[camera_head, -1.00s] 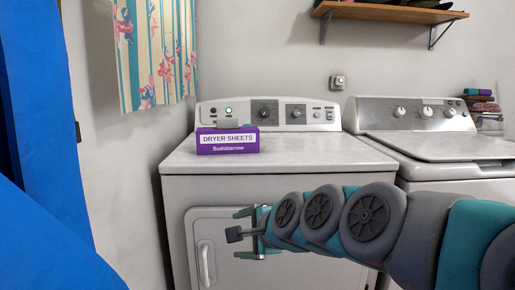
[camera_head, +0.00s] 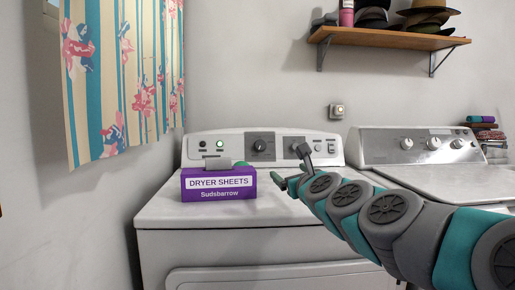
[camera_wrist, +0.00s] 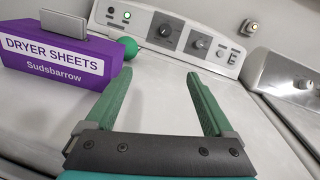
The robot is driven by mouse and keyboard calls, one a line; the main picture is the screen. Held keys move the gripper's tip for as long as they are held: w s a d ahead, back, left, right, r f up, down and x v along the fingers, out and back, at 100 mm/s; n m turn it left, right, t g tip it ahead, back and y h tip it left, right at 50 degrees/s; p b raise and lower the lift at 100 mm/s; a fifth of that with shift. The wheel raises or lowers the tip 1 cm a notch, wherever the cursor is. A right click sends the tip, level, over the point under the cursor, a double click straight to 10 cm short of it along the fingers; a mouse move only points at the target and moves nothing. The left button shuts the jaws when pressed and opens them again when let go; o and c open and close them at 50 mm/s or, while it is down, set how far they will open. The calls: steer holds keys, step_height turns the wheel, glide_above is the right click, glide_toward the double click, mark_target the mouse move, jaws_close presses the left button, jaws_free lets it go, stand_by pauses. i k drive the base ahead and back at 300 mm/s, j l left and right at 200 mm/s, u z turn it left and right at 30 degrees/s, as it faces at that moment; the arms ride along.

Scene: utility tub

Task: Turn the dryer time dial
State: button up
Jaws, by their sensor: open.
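The dryer's control panel has two dark dials. The larger left dial (camera_head: 260,146) sits on a dark square plate and also shows in the wrist view (camera_wrist: 165,30). Dial labels are too small to read, so I cannot tell which sets the time. My gripper (camera_wrist: 158,75) is open and empty, its green fingers pointing toward the panel over the dryer top (camera_head: 170,212). It is apart from both dials.
A purple dryer sheets box (camera_head: 218,185) with a grey object on it stands on the dryer's left. A green ball (camera_wrist: 122,48) lies behind it. A washer (camera_head: 440,178) stands to the right. A wooden shelf (camera_head: 390,34) hangs above. The middle dryer top is clear.

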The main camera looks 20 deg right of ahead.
mark_target(260, 146)
steer(key=i+l, duration=0.15)
steer(key=i, duration=0.9)
